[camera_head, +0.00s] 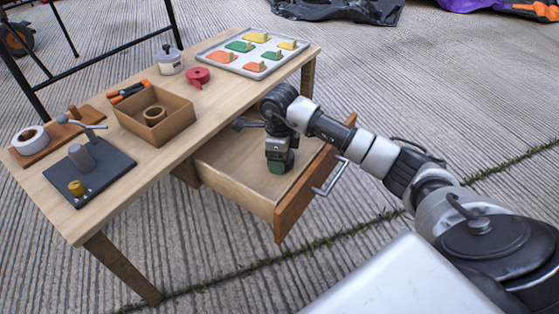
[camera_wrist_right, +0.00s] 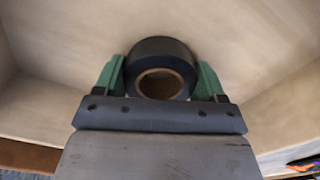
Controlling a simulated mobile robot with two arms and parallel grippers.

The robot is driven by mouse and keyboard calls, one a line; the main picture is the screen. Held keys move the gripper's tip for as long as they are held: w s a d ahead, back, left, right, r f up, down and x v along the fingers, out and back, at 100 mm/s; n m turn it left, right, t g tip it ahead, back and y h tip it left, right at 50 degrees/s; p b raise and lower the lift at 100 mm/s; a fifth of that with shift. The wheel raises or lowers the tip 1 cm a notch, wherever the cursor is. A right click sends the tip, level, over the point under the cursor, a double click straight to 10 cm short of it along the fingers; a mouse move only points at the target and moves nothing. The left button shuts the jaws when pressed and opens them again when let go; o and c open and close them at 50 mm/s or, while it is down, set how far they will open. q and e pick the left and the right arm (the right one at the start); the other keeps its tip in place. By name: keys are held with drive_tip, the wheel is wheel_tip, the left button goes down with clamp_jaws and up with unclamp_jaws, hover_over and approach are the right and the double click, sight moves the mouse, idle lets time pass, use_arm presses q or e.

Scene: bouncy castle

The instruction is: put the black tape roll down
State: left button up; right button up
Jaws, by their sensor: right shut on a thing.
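The black tape roll (camera_wrist_right: 162,52) shows in the right wrist view, with its brown cardboard core facing the camera. It is between the two green fingers of my right gripper (camera_wrist_right: 162,80), which is shut on it. In the head view my right gripper (camera_head: 280,168) points down inside the open drawer (camera_head: 240,185) of the wooden table. The roll is hidden there behind the gripper. The roll is close to the pale drawer floor; I cannot tell whether it touches. My left gripper is not in view.
The table (camera_head: 100,225) bears a wooden box (camera_head: 185,122) with a brown ring inside, a white tape roll (camera_head: 30,140) on a wooden stand, a dark plate (camera_head: 90,175), a red tape dispenser (camera_head: 198,77), a lidded pot (camera_head: 169,62) and a shape tray (camera_head: 215,58). The drawer around the gripper looks largely empty.

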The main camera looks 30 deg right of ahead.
drive_tip(key=shift+r, duration=0.1)
drive_tip(key=shift+f, duration=0.2)
drive_tip(key=o, duration=0.9)
drive_tip(key=shift+o, duration=0.2)
